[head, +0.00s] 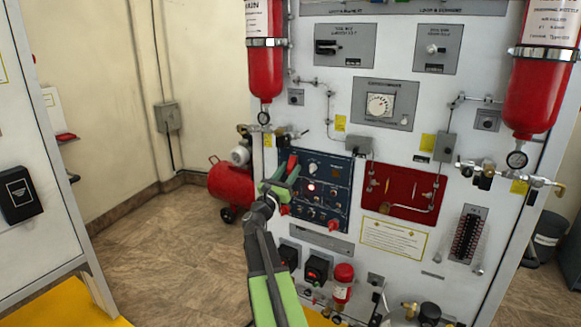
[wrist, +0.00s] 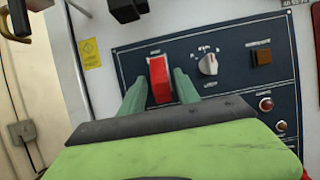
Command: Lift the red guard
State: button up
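The red guard (wrist: 159,80) is a small red cover at the upper left of the dark blue control panel (wrist: 230,100). In the wrist view it shows between my two green fingers, one on each side. My gripper (wrist: 160,88) is open around it, and I cannot tell whether either finger touches the guard. In the head view my gripper (head: 288,174) is at the left edge of the blue panel (head: 335,182), with the red guard (head: 292,162) at its fingertips.
A white selector knob (wrist: 208,64) is right of the guard. Below it on the panel are a lit red lamp (head: 311,187) and a red knob (head: 333,225). A red recessed panel (head: 395,190) is to the right. A red tank (head: 230,184) stands on the floor at left.

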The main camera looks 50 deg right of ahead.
grip_shut()
jog(key=shift+w+r, duration=0.1)
dwell(1.4)
